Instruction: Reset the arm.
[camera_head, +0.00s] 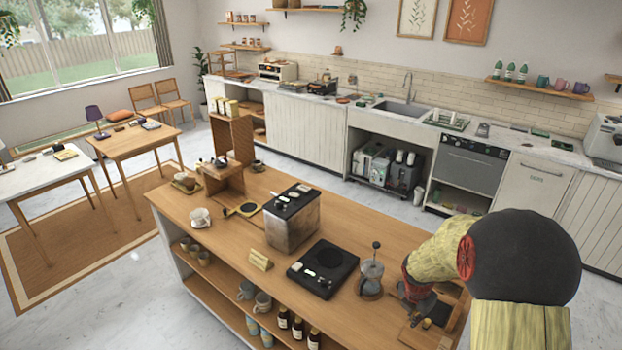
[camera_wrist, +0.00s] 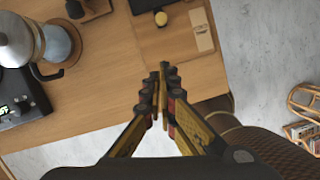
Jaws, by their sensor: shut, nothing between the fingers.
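My gripper (camera_wrist: 163,82) is shut and empty in the wrist view, its two yellow and black fingers meeting at the tips. It hangs over the right end of the wooden island counter (camera_wrist: 105,105), close to the counter's edge. In the head view my arm (camera_head: 440,255) comes in from the right, bent over the right end of the counter. There its lower part hides much of my gripper and the things behind it.
A glass-and-metal coffee maker (camera_head: 371,277) stands left of my arm, beside a black scale (camera_head: 323,268). A steel machine (camera_head: 292,216) stands farther left. In the wrist view a wooden board (camera_wrist: 202,30) lies beyond my fingertips. Floor (camera_wrist: 268,75) shows to the right.

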